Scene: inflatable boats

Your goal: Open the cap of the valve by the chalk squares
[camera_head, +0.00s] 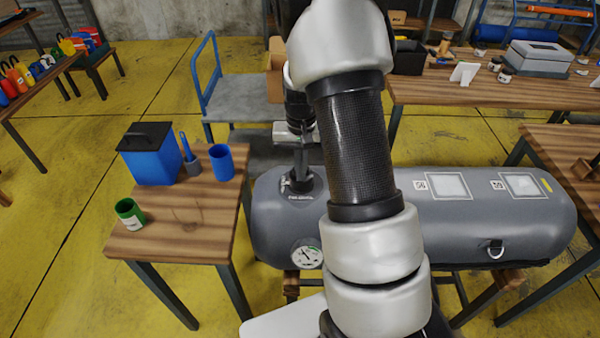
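A grey inflatable tube (470,225) lies lengthwise on a stand. Two pale chalk squares (447,187) are on its top right half, each with a small marked tag to its left. A dark round valve (301,187) sits on the tube's top left end, with a small white label below it. My gripper (297,178) points down at this valve, its fingers at or just above it. Whether it touches or grips the cap is too small to tell. My arm hides the middle of the tube, including the part just left of the chalk squares.
A pressure gauge (306,255) is on the tube's left front, and a D-ring (494,248) at right. The left wooden table (180,225) holds a blue box (150,153), a blue cup (221,162) and a green cup (129,213). A blue-handled cart (235,95) stands behind.

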